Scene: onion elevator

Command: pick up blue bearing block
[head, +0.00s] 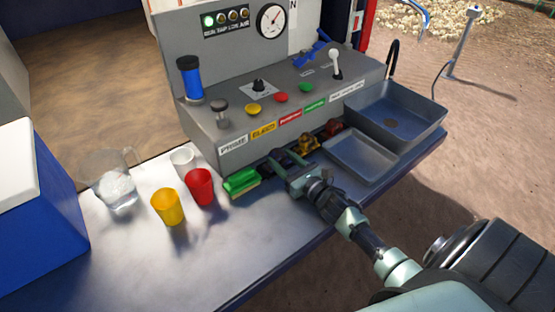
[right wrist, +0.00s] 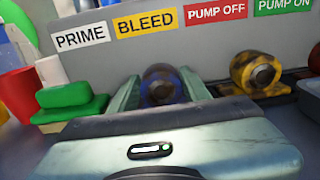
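The blue bearing block (right wrist: 162,86), a dark blue, worn piece with a round metal-centred end, sits at the foot of the grey control panel. In the head view it is partly hidden by my right gripper (head: 284,158). In the right wrist view the two pale green fingers of my right gripper (right wrist: 160,92) stand on either side of the block. The fingers look spread, with the block between them; whether they touch it is unclear. The block appears to rest low on its support. My left gripper is not in view.
A yellow bearing block (right wrist: 257,73) sits just right of the blue one. A green sponge (head: 241,182) lies to the left, with red (head: 200,187), yellow (head: 168,207) and white (head: 182,160) cups beyond. A grey tray (head: 362,157) and sink (head: 396,117) stand right. The front table is clear.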

